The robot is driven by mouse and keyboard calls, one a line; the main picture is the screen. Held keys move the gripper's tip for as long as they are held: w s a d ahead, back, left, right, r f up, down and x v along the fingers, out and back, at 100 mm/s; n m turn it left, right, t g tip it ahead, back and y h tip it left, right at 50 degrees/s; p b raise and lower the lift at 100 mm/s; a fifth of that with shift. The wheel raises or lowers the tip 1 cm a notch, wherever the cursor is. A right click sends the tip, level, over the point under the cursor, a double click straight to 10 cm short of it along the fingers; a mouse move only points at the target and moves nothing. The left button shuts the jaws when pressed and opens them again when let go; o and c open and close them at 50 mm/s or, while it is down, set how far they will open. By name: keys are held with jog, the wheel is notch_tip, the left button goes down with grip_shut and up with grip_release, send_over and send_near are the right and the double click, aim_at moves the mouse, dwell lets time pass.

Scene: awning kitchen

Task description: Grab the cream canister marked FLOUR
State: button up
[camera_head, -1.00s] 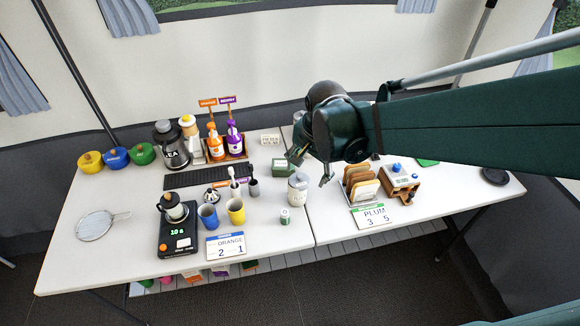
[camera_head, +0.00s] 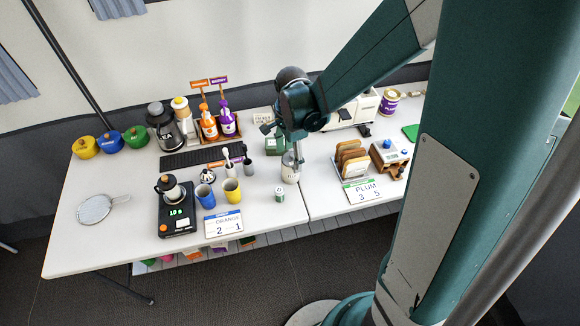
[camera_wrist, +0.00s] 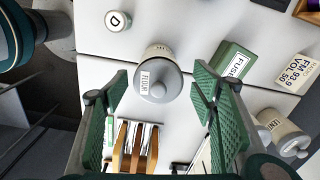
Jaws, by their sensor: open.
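The cream canister marked FLOUR (camera_wrist: 158,82) has a grey knobbed lid and stands on the white table. In the wrist view it lies just ahead of and between my spread fingertips, with bare gaps on both sides. In the head view the canister (camera_head: 289,174) stands near the table's seam, its top partly hidden by my gripper. My gripper (camera_wrist: 160,72) is open and empty, with green ridged finger pads. In the head view my gripper (camera_head: 294,157) points down at the canister's top. Its exact height over the canister is hard to tell.
A green box (camera_wrist: 232,62) stands close to the canister, with an FM radio card (camera_wrist: 297,72) beyond. A toast rack (camera_wrist: 137,148) is close by. The yellow cup (camera_head: 232,191) is farther left.

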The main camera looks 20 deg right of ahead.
jog(key=shift+w+f, duration=0.1)
jog(key=shift+f, duration=0.25)
jog(key=shift+f, duration=0.15)
jog(key=shift+f, duration=1.2)
jog(key=shift+s+f+b, duration=0.2)
jog(key=shift+f+b, duration=0.85)
jog(key=shift+f, duration=1.55)
jog(key=shift+c, duration=0.4)
jog(key=c, duration=1)
